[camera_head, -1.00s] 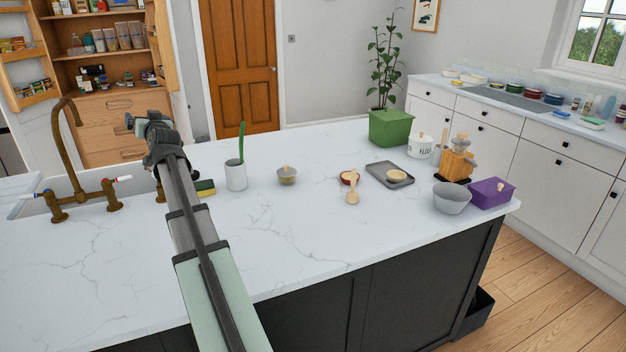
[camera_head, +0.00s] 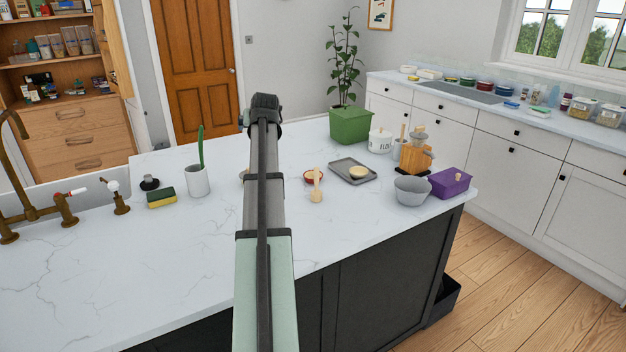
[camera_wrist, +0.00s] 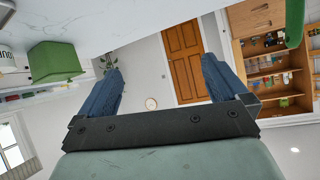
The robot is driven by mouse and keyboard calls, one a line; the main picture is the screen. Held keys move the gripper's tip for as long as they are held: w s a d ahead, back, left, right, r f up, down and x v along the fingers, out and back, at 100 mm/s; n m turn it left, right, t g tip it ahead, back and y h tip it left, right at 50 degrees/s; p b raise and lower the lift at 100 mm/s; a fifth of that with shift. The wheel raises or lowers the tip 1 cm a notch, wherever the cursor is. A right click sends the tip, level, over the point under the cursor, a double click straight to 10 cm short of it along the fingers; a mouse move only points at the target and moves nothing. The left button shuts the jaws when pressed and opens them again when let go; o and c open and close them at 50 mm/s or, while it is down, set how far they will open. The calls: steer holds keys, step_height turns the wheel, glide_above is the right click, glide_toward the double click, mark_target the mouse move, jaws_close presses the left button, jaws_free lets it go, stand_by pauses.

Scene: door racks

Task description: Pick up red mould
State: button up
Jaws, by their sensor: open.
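A small round red mould (camera_head: 308,180) with something pale in it lies on the white marble island top (camera_head: 190,270), right of my arm. A wooden utensil (camera_head: 316,192) stands or lies in front of it and overlaps it in the picture. The mould does not show in the wrist view. My gripper (camera_wrist: 163,70) is open, with its two blue fingers wide apart and nothing between them. In the head view my arm reaches out over the island, left of and beyond the mould, and its fingers are hidden.
A grey tray (camera_head: 341,165) with a pale round item, a grey bowl (camera_head: 412,192), a purple box (camera_head: 451,183) and a green planter (camera_head: 351,124) are to the right. A white cup (camera_head: 197,183) and a sponge (camera_head: 161,198) are left. The front of the island is clear.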

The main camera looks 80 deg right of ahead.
steer(key=s+d+f+m+g+y, duration=0.25)
steer(key=s+d+f, duration=0.2)
steer(key=s, duration=0.25)
steer(key=m+g+y, duration=0.2)
steer(key=g+y, duration=0.1)
steer(key=g, duration=0.1)
glide_above(311, 181)
steer(key=shift+t, duration=0.25)
step_height(311, 181, down, 12)
steer(key=shift+w+d+r, duration=0.1)
steer(key=shift+r, duration=0.1)
steer(key=shift+d+x, duration=0.2)
steer(key=shift+x, duration=1.15)
steer(key=shift+d+x, duration=0.15)
steer(key=shift+x, duration=1.2)
steer(key=shift+r+h, duration=0.15)
steer(key=shift+h, duration=0.1)
steer(key=shift+c, duration=0.4)
steer(key=c, duration=1)
steer(key=shift+r, duration=0.15)
